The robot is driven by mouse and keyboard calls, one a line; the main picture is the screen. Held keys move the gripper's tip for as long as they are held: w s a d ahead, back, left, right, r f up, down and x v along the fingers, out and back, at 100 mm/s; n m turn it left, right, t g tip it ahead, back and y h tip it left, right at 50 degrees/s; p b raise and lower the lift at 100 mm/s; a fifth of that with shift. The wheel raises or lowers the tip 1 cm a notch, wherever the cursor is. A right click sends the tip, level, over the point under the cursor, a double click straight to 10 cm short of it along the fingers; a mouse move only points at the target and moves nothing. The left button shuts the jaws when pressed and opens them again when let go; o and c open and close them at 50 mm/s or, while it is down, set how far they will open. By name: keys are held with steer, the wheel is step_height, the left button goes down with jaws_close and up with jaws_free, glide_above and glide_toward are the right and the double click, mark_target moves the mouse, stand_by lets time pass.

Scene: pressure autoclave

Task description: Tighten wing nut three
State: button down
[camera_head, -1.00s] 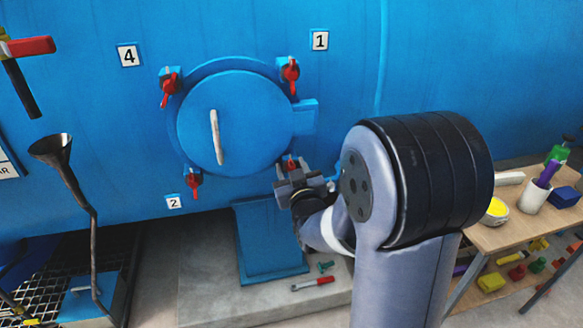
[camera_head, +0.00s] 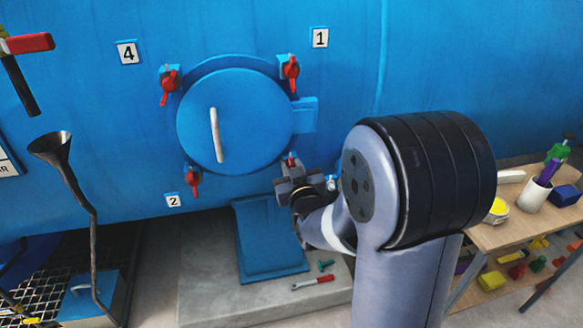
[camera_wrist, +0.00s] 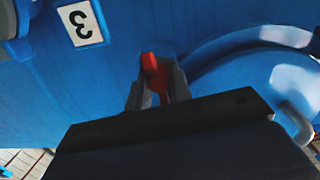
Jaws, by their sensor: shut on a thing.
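The blue autoclave has a round door (camera_head: 236,122) with a pale handle (camera_head: 216,134) and red wing nuts around its rim. Wing nut three (camera_head: 291,161) is at the door's lower right, mostly hidden by my gripper (camera_head: 302,182) in the head view. In the wrist view the red nut (camera_wrist: 154,72) stands between the two fingers of my gripper (camera_wrist: 156,85), beside the "3" label (camera_wrist: 83,23). The fingers are shut on it. The other red wing nuts are at upper left (camera_head: 169,84), upper right (camera_head: 290,72) and lower left (camera_head: 193,182).
Labels 4 (camera_head: 127,52), 1 (camera_head: 319,37) and 2 (camera_head: 173,201) mark the other nuts. A dark funnel (camera_head: 52,146) stands at left. A wooden cart (camera_head: 515,232) with items stands at right.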

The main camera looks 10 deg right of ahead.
steer(key=shift+f+m+b, duration=0.2)
steer(key=shift+m+b, duration=0.3)
steer(key=shift+b, duration=0.4)
steer(key=shift+r+m+b, duration=0.15)
steer(key=shift+m+b, duration=0.35)
steer(key=shift+b, duration=0.05)
steer(key=c, duration=1.3)
jaws_free()
steer(key=s, duration=1)
steer(key=shift+s, duration=0.4)
